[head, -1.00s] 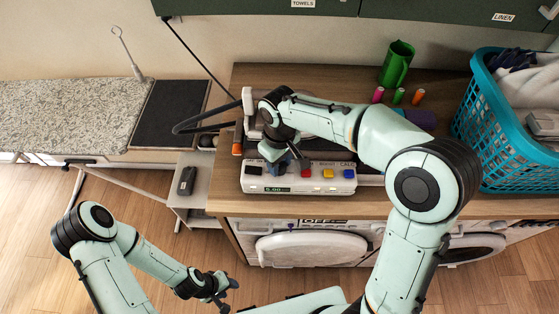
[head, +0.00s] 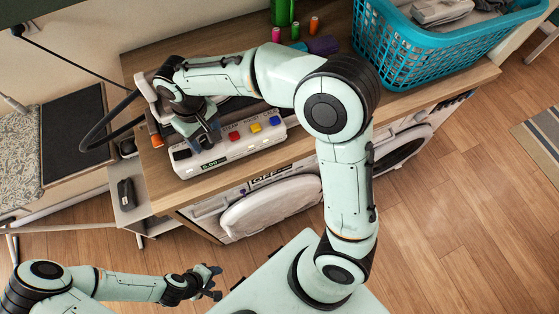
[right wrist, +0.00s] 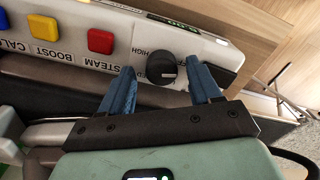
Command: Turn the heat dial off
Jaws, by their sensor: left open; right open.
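The heat dial (right wrist: 160,68) is a round black knob on the white control panel (right wrist: 210,47) in the right wrist view. Printed labels, including HIGH, surround it; I cannot tell its setting. My right gripper (right wrist: 162,78) is open, with one blue finger on each side of the dial and gaps to both. Whether the fingertips reach down past its rim is unclear. In the head view the right gripper (head: 207,138) is over the left part of the white panel (head: 238,143) and hides the dial. My left gripper (head: 212,283) is open and empty above the floor.
Red (right wrist: 100,40), yellow (right wrist: 43,27) and other buttons sit beside the dial. A teal laundry basket (head: 430,55), a green mug (head: 282,12) and small spools stand behind on the wooden counter (head: 410,105). Washing machines are below it. A small shelf with a remote (head: 125,193) is at left.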

